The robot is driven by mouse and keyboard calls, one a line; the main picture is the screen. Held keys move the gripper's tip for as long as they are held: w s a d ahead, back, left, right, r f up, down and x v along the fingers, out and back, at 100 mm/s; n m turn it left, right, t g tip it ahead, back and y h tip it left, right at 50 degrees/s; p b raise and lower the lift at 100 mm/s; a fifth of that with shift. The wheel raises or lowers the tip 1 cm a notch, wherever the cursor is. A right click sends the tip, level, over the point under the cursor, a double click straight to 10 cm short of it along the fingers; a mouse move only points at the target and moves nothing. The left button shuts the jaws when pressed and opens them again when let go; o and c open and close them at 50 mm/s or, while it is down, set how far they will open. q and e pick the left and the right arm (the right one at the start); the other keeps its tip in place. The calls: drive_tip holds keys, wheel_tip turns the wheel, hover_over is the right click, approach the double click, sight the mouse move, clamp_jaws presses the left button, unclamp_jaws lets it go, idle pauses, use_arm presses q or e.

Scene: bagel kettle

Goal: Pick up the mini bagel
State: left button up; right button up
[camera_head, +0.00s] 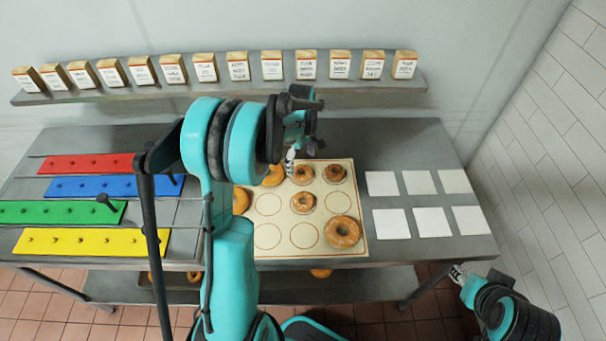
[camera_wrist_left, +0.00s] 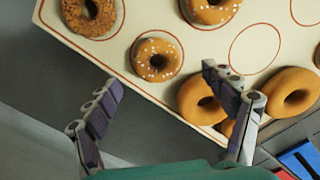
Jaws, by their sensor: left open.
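Several bagels rest on a cream board with printed circles (camera_head: 355,190). The smallest-looking one in the left wrist view, brown with white specks (camera_wrist_left: 157,60), appears to be the mini bagel; it seems to match the speckled one (camera_head: 303,174) on the board's far row. My left gripper (camera_head: 291,160) is above the board's far edge, its fingers partly hidden by its wrist. In the left wrist view its fingers (camera_wrist_left: 162,86) are spread and empty, with the small bagel ahead of the gap. My right gripper (camera_head: 457,272) is low at the table's right front; its jaws are too small to judge.
A crumb-coated bagel (camera_head: 335,173) and a large bagel (camera_head: 342,231) are on the board. Coloured strips (camera_head: 60,241) lie left, white squares (camera_head: 433,222) right. A shelf (camera_head: 215,88) holds labelled blocks behind.

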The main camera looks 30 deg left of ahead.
sight(302, 169)
use_arm(q)
drive_tip(key=f, duration=0.2)
drive_tip(key=f+b, duration=0.1)
drive_tip(key=f, duration=0.1)
drive_tip(key=shift+w+d, duration=0.15)
drive_tip(key=shift+w, duration=0.05)
drive_tip(key=shift+f, duration=0.4)
drive_tip(key=shift+r, duration=0.1)
drive_tip(key=shift+c, duration=1.1)
drive_tip(key=c, duration=0.9)
drive_tip(key=shift+c, duration=0.2)
